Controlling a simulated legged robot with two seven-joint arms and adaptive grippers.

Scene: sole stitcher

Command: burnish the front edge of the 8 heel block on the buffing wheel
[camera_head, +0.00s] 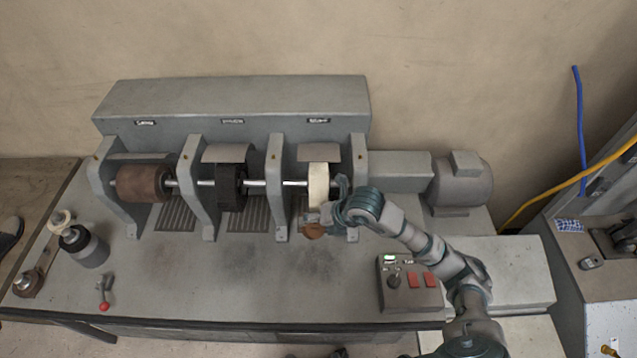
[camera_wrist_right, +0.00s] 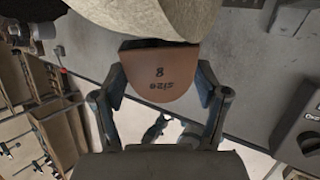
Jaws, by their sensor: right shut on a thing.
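The brown heel block (camera_wrist_right: 160,88) shows in the right wrist view with an upside-down "8" on its face. My right gripper (camera_wrist_right: 160,80) is shut on it, one finger on each side. The pale buffing wheel (camera_wrist_right: 150,14) is right beyond the block's dark far edge; I cannot tell whether they touch. In the head view the block (camera_head: 313,231) is just below the front of the pale wheel (camera_head: 318,185), the rightmost of three wheels. My right gripper (camera_head: 332,212) reaches in from the right and partly hides this area. My left gripper is out of view.
A brown wheel (camera_head: 140,184) and a black wheel (camera_head: 231,187) sit on the same shaft between grey supports. A motor (camera_head: 460,185) is at the right.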

